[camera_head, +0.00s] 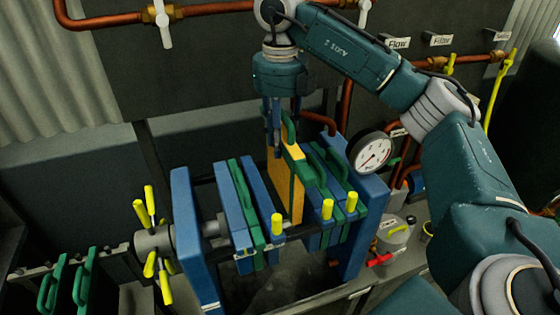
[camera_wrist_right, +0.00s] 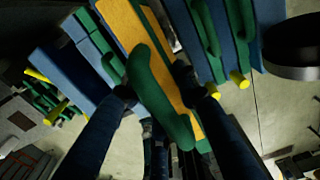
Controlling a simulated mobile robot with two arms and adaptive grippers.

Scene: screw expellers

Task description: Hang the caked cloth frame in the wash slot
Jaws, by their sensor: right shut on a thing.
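The caked cloth frame is a plate with a yellow-orange face (camera_head: 285,190) and a green handle, standing upright among blue and green plates in the filter press. In the right wrist view its yellow face (camera_wrist_right: 135,30) lies behind the large green handle (camera_wrist_right: 150,85). My right gripper (camera_head: 280,142) points down from above at the frame's top edge. It is shut on the frame's green handle, with one dark finger (camera_wrist_right: 150,92) on each side. The lower part of the frame is hidden by neighbouring plates. My left gripper is not in view. I cannot tell which place is the wash slot.
The press has blue end plates (camera_head: 192,240) and several yellow knobs (camera_head: 277,224) along its front. Two green-handled frames (camera_head: 84,277) hang on a rail at lower left. A round gauge (camera_head: 371,152) and copper pipes (camera_head: 210,9) are close by. There is free space above the press's left half.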

